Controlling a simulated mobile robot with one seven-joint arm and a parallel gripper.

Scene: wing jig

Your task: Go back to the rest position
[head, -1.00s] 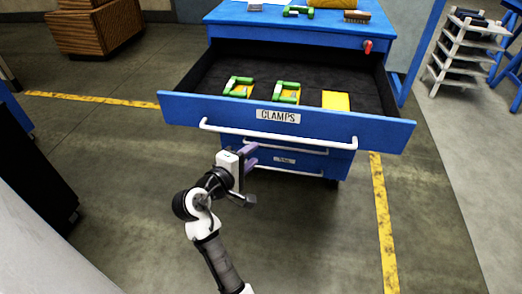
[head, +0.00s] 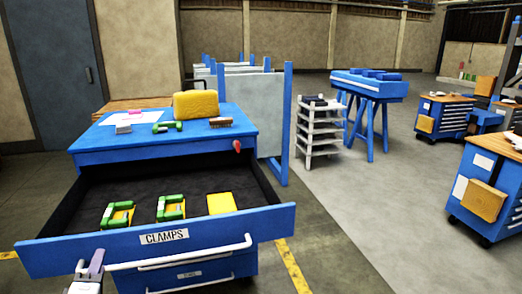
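My gripper (head: 88,270) shows at the lower left of the head view, in front of the open drawer's front and close to the left part of its white handle (head: 180,259). Only its end is in view, and its finger gap cannot be made out. The blue drawer (head: 55,258), labelled CLAMPS, is pulled open from the blue cabinet (head: 150,150). Inside it, two green clamps (head: 117,213) (head: 171,207) lie on yellow blocks, and a bare yellow block (head: 221,203) is at the right.
A white shelf rack (head: 318,135) and a blue trestle (head: 370,88) stand behind right. Tool carts (head: 490,190) are at the far right. The floor between is clear.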

